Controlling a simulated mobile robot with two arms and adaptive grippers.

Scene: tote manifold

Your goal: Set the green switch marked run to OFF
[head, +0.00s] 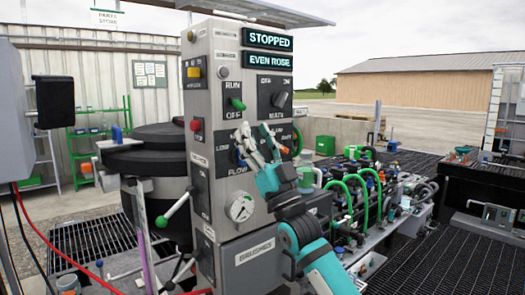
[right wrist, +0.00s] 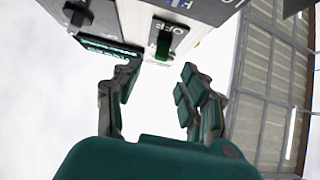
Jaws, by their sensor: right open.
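The green switch (head: 235,104) is on the upper left of the grey panel's front, with RUN above it and OFF below. Its lever sticks out from the plate; I cannot tell for sure which end it is set to. My right gripper (head: 254,139) is open and empty, below and a little right of the switch in the head view. In the right wrist view the green switch (right wrist: 163,44) shows beyond the open fingers (right wrist: 157,80), apart from them, beside the word OFF. My left gripper is not in view.
A dark rotary knob (head: 279,99) marked MAIN is right of the switch. The upper display (head: 268,40) reads STOPPED. A gauge (head: 240,207) and the FLOW control, partly hidden by my gripper, are lower. A green-knobbed lever (head: 172,210) juts out left. Pipework (head: 360,195) stands right.

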